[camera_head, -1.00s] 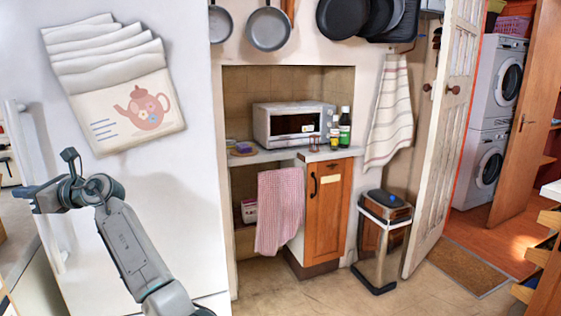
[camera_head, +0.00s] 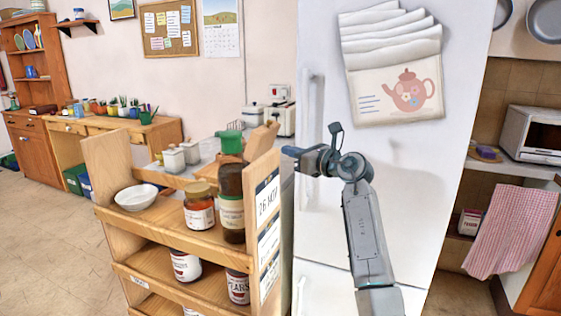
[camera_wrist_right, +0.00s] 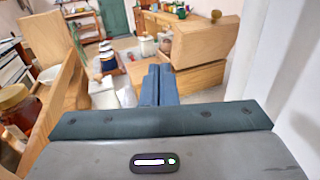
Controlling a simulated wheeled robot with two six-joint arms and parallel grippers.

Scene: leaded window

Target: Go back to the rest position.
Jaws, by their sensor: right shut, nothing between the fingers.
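My right gripper (camera_head: 290,151) is in the middle of the head view, its arm coming up from the bottom right. It points left, in front of the white fridge side and beside the wooden shelf cart. In the right wrist view its two dark fingers (camera_wrist_right: 160,82) lie together, shut with nothing between them. My left gripper is not in view.
The wooden cart (camera_head: 160,232) holds a white bowl (camera_head: 136,197), a honey-coloured jar (camera_head: 199,208) and a dark bottle (camera_head: 231,200). The white fridge (camera_head: 390,190) stands close behind my arm. Open floor (camera_head: 50,235) lies at the left.

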